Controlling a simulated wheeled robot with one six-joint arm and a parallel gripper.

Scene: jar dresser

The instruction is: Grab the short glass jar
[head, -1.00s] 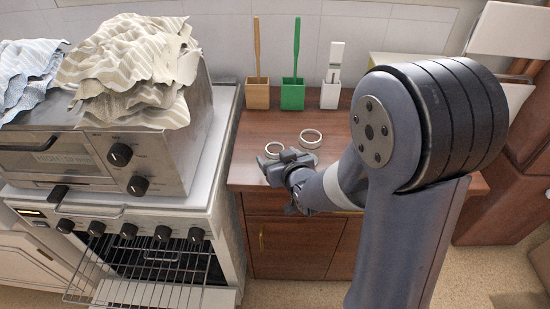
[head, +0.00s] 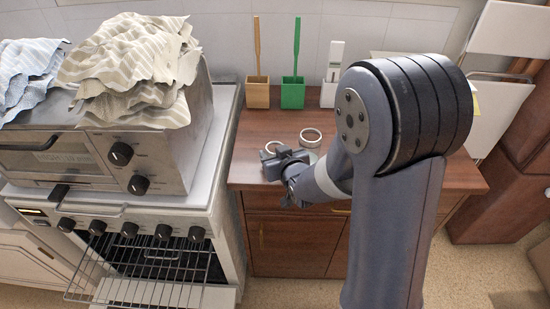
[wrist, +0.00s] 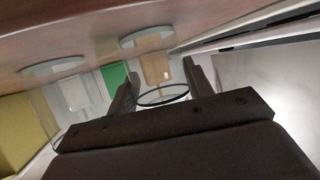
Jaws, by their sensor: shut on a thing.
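The short glass jar (head: 272,146) is clear with a pale rim and stands upright on the dresser top, near its left front corner. My gripper (head: 277,160) is at this jar and partly covers it in the head view. The wrist view is upside down; there the jar (wrist: 147,40) is between the two fingers of my gripper (wrist: 160,80), its dark rim close to the palm. The gripper is shut on the jar. A second glass jar (head: 311,137) stands behind and to the right, and looks taller in the wrist view (wrist: 55,67).
A wooden holder (head: 257,95), a green holder (head: 293,94) and a white holder (head: 330,95) stand along the wall. The stove (head: 150,235) with a toaster oven (head: 110,165) and cloths (head: 130,65) is left. The dresser top (head: 250,125) is otherwise mostly clear.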

